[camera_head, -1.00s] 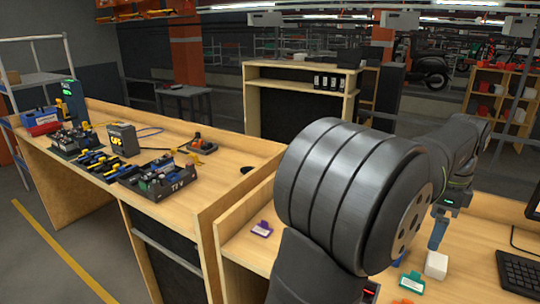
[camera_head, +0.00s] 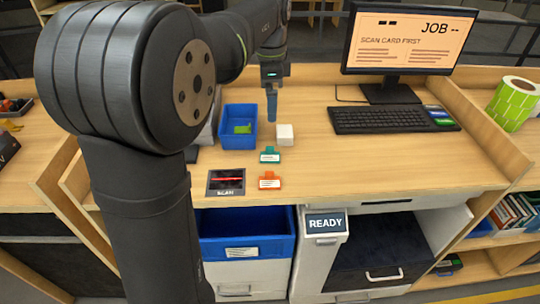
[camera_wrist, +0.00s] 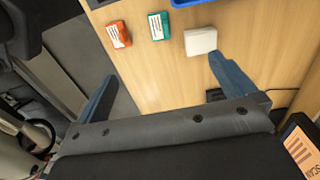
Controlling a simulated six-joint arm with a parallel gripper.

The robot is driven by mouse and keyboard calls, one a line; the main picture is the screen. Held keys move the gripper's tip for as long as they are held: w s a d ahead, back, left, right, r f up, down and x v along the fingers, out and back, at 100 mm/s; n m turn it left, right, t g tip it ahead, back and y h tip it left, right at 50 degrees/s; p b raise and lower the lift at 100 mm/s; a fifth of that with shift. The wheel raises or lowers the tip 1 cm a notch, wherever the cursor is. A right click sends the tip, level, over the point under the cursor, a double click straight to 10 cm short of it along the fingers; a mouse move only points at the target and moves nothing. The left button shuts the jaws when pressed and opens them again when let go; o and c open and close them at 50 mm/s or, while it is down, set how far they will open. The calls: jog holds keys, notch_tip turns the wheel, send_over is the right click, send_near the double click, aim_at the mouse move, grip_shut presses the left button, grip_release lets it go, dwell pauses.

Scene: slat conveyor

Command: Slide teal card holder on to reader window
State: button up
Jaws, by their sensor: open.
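The teal card holder (camera_head: 270,155) lies flat on the wooden desk, with a white label on it. It also shows in the wrist view (camera_wrist: 159,26), between an orange holder and a white block. The reader window (camera_head: 226,182) is a dark square with a red line, marked SCAN, set at the desk's front edge, left of and nearer than the teal holder. My gripper (camera_head: 271,104) is above the desk, behind the teal holder and apart from it. In the wrist view its blue fingers (camera_wrist: 168,84) are wide apart with nothing between them.
An orange card holder (camera_head: 270,180) lies right of the reader window. A white block (camera_head: 285,134) stands behind and right of the teal holder. A blue bin (camera_head: 239,127) stands to the left. A keyboard (camera_head: 393,119) and monitor (camera_head: 405,45) are at the right.

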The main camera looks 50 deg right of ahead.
aim_at(278, 151)
jog(key=shift+d+f, duration=0.1)
jog(key=shift+f, duration=0.15)
jog(key=c, duration=0.6)
jog(key=d+f+n, duration=0.1)
jog(key=f+n, duration=0.3)
jog(key=d+f+n, duration=0.1)
jog(key=f, duration=0.1)
jog(key=shift+s+d+n, duration=0.3)
jog(key=shift+n, duration=0.1)
grip_shut()
notch_tip(278, 151, down, 10)
jog(key=shift+d+f, duration=0.15)
jog(key=w+a, duration=0.1)
jog(key=a, duration=0.4)
jog(key=w+a, duration=0.1)
jog(key=a, duration=0.3)
jog(key=w+a, duration=0.1)
jog(key=a, duration=0.4)
jog(key=shift+w+a, duration=0.25)
jog(key=shift+a, duration=0.1)
